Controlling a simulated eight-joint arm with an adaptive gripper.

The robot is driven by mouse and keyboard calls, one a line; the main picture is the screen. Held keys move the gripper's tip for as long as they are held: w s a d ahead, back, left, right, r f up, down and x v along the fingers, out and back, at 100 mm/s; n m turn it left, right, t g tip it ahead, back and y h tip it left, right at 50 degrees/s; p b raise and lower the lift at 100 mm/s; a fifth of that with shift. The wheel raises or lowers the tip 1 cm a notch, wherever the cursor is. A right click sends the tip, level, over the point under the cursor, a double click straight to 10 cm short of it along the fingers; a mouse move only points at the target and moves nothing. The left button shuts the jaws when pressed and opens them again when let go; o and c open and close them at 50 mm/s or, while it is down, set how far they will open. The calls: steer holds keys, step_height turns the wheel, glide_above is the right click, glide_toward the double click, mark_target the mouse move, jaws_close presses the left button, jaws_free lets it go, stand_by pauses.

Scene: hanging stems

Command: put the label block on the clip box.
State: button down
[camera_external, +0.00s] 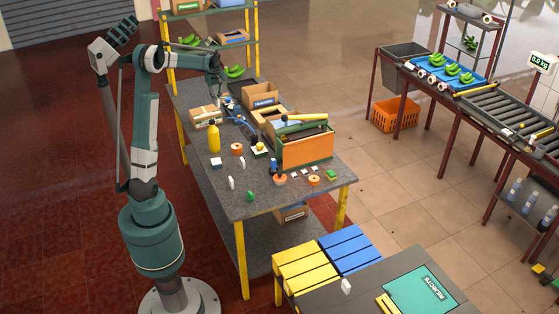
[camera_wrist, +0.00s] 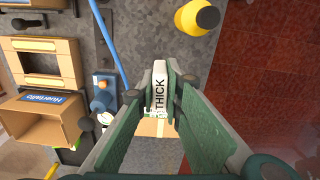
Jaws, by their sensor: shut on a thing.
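My gripper (camera_wrist: 164,92) is shut on the label block (camera_wrist: 159,92), a narrow white piece marked "THICK", seen in the wrist view. In the outside view my gripper (camera_external: 221,98) is small, above the far part of the grey bench, and the block is too small to make out. A cardboard box (camera_wrist: 157,129) with a pale, green-marked patch shows beyond the fingers, partly hidden by them. It also shows in the outside view (camera_external: 204,118). No box carries a readable clip name, so I cannot tell surely which is the clip box.
An open cardboard box (camera_external: 261,96) with a blue label, a blue hose (camera_wrist: 108,48) and a wooden-looking tray box (camera_wrist: 44,63) lie alongside. An orange-sided crate (camera_external: 306,150) stands farther along the bench.

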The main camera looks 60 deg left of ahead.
steer(key=s+d+p, duration=0.1)
steer(key=s+d, duration=0.1)
steer(key=d, duration=0.4)
steer(key=s+d, duration=0.3)
steer(key=d, duration=0.4)
steer(key=m+p, duration=0.1)
glide_above(216, 161)
step_height(216, 161, down, 2)
step_height(216, 161, down, 10)
steer(key=shift+r, duration=0.15)
steer(key=shift+f, duration=2.9)
steer(key=shift+f, duration=0.1)
steer(key=shift+f+b, duration=0.3)
steer(key=shift+f, duration=1.7)
steer(key=shift+f, duration=0.2)
